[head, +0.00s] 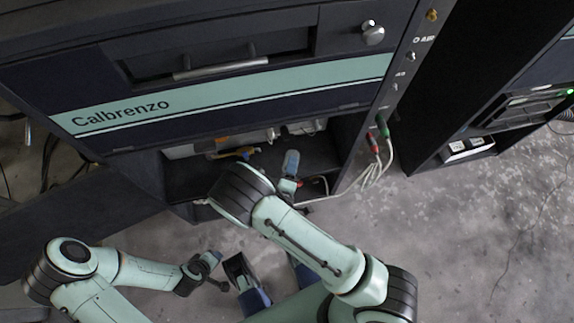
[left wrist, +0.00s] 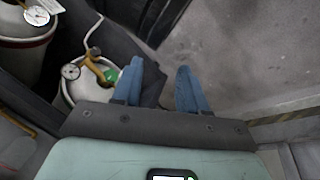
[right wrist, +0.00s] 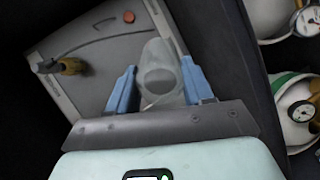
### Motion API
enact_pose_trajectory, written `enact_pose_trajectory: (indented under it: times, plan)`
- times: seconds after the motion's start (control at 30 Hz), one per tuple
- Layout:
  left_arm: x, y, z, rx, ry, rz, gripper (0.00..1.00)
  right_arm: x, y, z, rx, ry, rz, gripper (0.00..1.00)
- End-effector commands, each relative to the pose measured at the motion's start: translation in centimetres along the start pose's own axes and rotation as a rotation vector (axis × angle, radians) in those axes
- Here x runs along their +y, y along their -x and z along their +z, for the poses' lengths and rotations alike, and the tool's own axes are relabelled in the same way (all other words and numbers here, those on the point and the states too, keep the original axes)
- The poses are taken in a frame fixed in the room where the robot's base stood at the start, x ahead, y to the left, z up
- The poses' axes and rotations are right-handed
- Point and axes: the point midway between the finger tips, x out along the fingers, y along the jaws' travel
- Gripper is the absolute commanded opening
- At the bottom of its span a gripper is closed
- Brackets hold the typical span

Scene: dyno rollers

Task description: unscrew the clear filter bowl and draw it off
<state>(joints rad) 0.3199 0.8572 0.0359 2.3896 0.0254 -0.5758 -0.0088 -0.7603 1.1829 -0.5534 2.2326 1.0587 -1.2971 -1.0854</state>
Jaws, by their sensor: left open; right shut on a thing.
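The filter bowl (right wrist: 160,84), a greyish see-through cup with a darker round face, stands between the two blue fingers of my right gripper (right wrist: 159,68) in the right wrist view. The gripper is shut on it, one finger at each side. A pale grey panel (right wrist: 88,62) lies behind the bowl; whether the bowl is still joined to anything there is hidden. In the head view my right arm reaches to the open bay under the cabinet and covers much of this spot. My left gripper (left wrist: 161,68) is open and empty, its blue fingers apart over grey floor.
The dark cabinet (head: 200,115) marked Calbrenzo overhangs the bay. White hoses (head: 378,168) hang at its right side. Gauged cylinders (right wrist: 297,108) stand beside the bay in the right wrist view. A yellow-and-black fitting (right wrist: 70,66) is on the panel.

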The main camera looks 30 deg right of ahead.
Motion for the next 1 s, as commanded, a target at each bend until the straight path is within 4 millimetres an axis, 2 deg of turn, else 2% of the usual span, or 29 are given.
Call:
enact_pose_trajectory:
  times: [0.17,0.43,0.77,1.0]
  plan:
    - [-0.4,-1.1,-1.2,0.037,0.003,-0.003,0.43,-0.3,-1.7,0.8,-0.004,0.0,0.001,0.14]
    - [-1.7,-2.8,-0.8,0.019,0.016,-0.024,0.43,-0.4,-4.2,1.8,-0.003,0.0,0.001,0.14]
    - [-3.5,-4.2,1.7,-0.057,0.035,-0.056,0.43,-0.4,-6.5,2.7,-0.003,0.0,0.002,0.14]
    - [-4.7,-5.0,3.1,-0.103,0.049,-0.077,0.43,-1.8,-6.7,2.9,-0.001,0.001,0.0,0.14]
